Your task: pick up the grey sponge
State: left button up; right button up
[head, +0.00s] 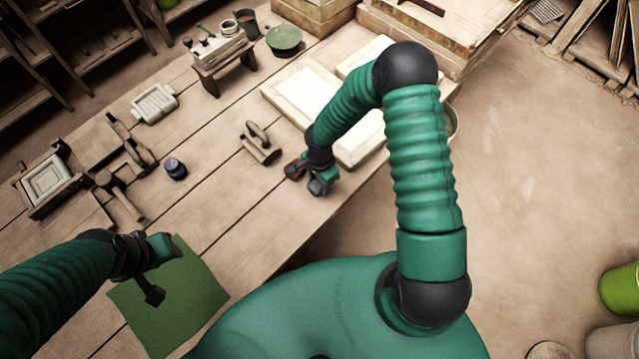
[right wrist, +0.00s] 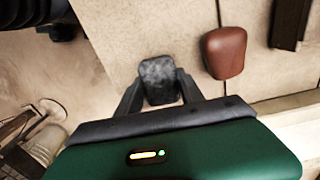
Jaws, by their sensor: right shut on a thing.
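The grey sponge (right wrist: 158,78) is a small, dark, speckled block in the right wrist view, between the two fingers of my right gripper. My right gripper (head: 313,180) is shut on it, at the table's front edge in the head view. In the head view the sponge is hard to tell from the dark fingers. My left gripper (head: 157,272) is over the green mat (head: 180,313) at lower left, with its fingers apart and nothing between them.
A red-brown block (right wrist: 224,52) lies close beside the sponge. A wooden-handled tool (head: 260,145) lies left of my right gripper. Pale slabs (head: 300,92) lie behind it. A dark jar (head: 175,168) and a mallet (head: 118,192) are on the left. Bare planks lie between.

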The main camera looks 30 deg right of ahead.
notch_tip(320, 180, up, 2)
jog(key=shift+r, duration=0.25)
jog(key=s+a+b, duration=0.2)
jog(key=s, duration=0.5)
jog(key=s+a+r+b, duration=0.1)
jog(key=s+a+b, duration=0.1)
jog(key=s, duration=0.6)
jog(key=shift+s+a+r, duration=0.15)
jog(key=shift+s+a, duration=0.05)
jog(key=shift+a, duration=0.05)
